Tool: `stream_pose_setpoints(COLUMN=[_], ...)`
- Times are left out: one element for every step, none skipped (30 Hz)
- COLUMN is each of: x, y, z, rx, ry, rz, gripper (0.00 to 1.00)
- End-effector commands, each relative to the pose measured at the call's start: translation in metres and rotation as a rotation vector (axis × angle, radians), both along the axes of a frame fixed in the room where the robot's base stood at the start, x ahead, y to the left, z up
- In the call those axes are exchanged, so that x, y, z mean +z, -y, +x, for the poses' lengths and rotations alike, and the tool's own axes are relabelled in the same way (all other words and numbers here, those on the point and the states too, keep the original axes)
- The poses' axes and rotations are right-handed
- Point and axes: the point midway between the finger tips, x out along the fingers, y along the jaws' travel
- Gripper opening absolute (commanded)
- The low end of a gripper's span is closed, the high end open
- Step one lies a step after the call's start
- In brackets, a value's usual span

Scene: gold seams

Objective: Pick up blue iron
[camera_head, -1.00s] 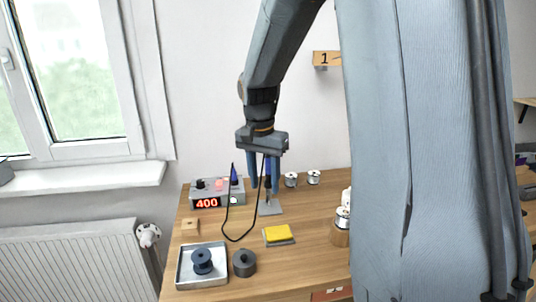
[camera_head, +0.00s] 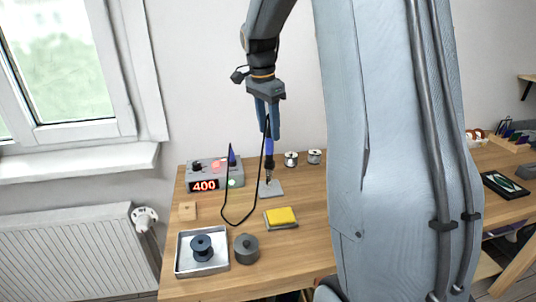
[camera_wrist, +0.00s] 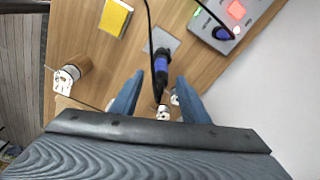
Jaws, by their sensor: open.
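The blue iron (camera_head: 268,147) is a slim upright soldering iron with a blue grip and a black cord. It is at the small grey stand plate (camera_head: 271,189) near the back of the desk. My gripper (camera_head: 267,135) points down over it, its two blue-grey fingers at the iron's upper end, which they partly hide. In the wrist view my gripper (camera_wrist: 160,90) has its fingers spread, with the iron (camera_wrist: 161,68) showing between and just beyond them. A gap shows on each side of the iron; I cannot see the fingers gripping it.
A soldering station (camera_head: 205,185) reading 400, with a dark blue cone (camera_head: 232,155), stands left. A yellow sponge (camera_head: 281,216), a metal tray (camera_head: 190,268) with a spool, and a dark round pot (camera_head: 246,248) are in front. Two solder spools (camera_head: 291,159) stand behind right. The cord loops left.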

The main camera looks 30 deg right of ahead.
Motion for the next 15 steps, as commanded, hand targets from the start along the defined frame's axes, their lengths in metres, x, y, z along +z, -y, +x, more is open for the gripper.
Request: stream_pose_setpoints(x=[-0.003,-0.006,-0.009,-0.012,-0.015,-0.019,-0.022,-0.024,-0.028,-0.031,-0.034,-0.039,-0.043,-0.048,-0.053], y=[0.0,0.0,0.0,0.0,0.0,0.001,0.001,0.001,0.001,0.001,0.001,0.002,0.003,0.003,0.004], z=[0.0,0.0,0.0,0.0,0.0,0.0,0.0,0.0,0.001,0.001,0.0,0.0,0.0,0.0,0.001], rx=[0.001,0.002,0.002,0.002,0.003,0.003,0.003,0.003,0.004,0.005,0.004,0.005,0.005,0.005,0.005], ry=[-0.001,-0.002,-0.003,-0.003,-0.003,-0.003,-0.003,-0.002,-0.002,-0.003,-0.005,-0.004,-0.005,-0.006,-0.005], rz=[0.0,0.001,0.001,0.001,0.001,0.001,0.001,0.001,0.001,0.001,0.001,0.002,0.001,0.001,0.001], gripper=[0.41,0.41,0.41,0.41,0.41,0.41,0.41,0.41,0.41,0.41,0.41,0.41,0.41,0.41,0.41])
